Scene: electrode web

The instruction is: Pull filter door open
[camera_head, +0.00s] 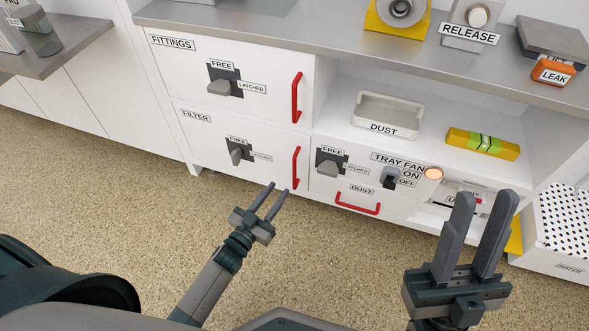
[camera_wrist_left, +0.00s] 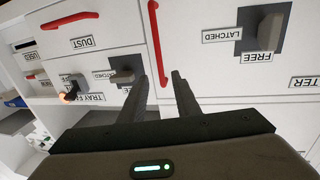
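The filter door (camera_head: 210,139) is the lower left white front, under the FILTER label, and looks closed. Its red vertical handle (camera_head: 296,168) is at its right edge; the handle also shows in the left wrist view (camera_wrist_left: 157,45). Its grey latch knob (camera_head: 236,155) stands roughly upright, towards FREE. My left gripper (camera_head: 278,188) is open and empty, just in front of the handle's lower end. In the left wrist view the handle lies between the finger lines, but I cannot tell whether the fingers surround it. My right gripper (camera_head: 486,196) is open and empty at the lower right.
The fittings door (camera_head: 180,70) is above, with its own red handle (camera_head: 297,97). Right of the filter door is the dust drawer with a red handle (camera_head: 358,203) and a tray fan switch (camera_head: 390,178). The speckled floor (camera_head: 110,195) in front is clear.

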